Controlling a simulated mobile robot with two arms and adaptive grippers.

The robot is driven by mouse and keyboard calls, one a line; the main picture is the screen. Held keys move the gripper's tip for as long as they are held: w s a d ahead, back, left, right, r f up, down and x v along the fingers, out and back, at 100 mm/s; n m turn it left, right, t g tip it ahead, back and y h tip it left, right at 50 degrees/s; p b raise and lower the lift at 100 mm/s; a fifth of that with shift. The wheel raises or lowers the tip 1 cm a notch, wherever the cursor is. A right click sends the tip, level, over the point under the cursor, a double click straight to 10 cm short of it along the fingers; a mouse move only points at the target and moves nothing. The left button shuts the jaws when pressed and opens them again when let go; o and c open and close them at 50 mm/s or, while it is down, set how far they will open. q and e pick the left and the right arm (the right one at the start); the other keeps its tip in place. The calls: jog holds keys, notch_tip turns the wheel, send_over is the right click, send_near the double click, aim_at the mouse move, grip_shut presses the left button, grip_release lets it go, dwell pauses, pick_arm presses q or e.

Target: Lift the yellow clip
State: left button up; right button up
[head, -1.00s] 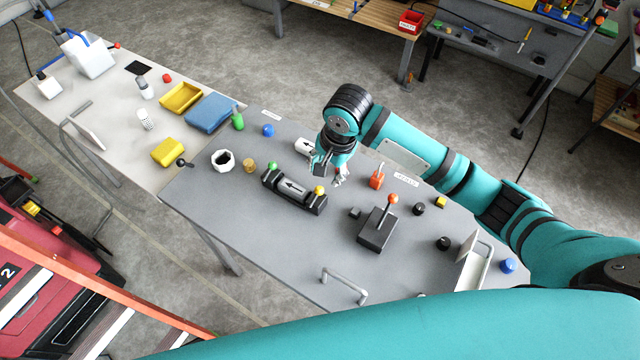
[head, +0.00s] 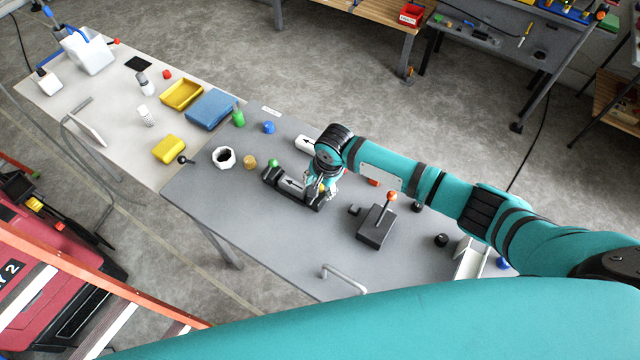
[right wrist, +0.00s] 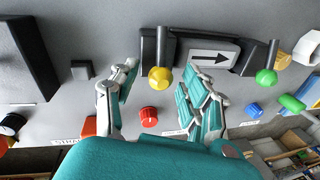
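The yellow clip (right wrist: 160,78) is a round yellow knob at one end of a black holder (right wrist: 153,47) with a white arrow label. In the head view the clip (head: 321,188) is mostly hidden by my right gripper (head: 322,188). In the right wrist view my right gripper (right wrist: 158,88) is open, with the yellow clip showing between and slightly beyond its fingertips. I cannot tell whether a finger touches it. A green clip (right wrist: 266,77) is at the holder's other end. My left gripper is not in view.
A red knob (right wrist: 149,116) shows between the fingers in the wrist view. A black box (head: 376,228) with an orange-topped lever stands to the right of the holder. A white ring-shaped cup (head: 224,158) is on the left.

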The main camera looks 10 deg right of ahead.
jog(key=c, duration=0.7)
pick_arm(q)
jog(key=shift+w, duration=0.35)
pick_arm(e)
grip_shut()
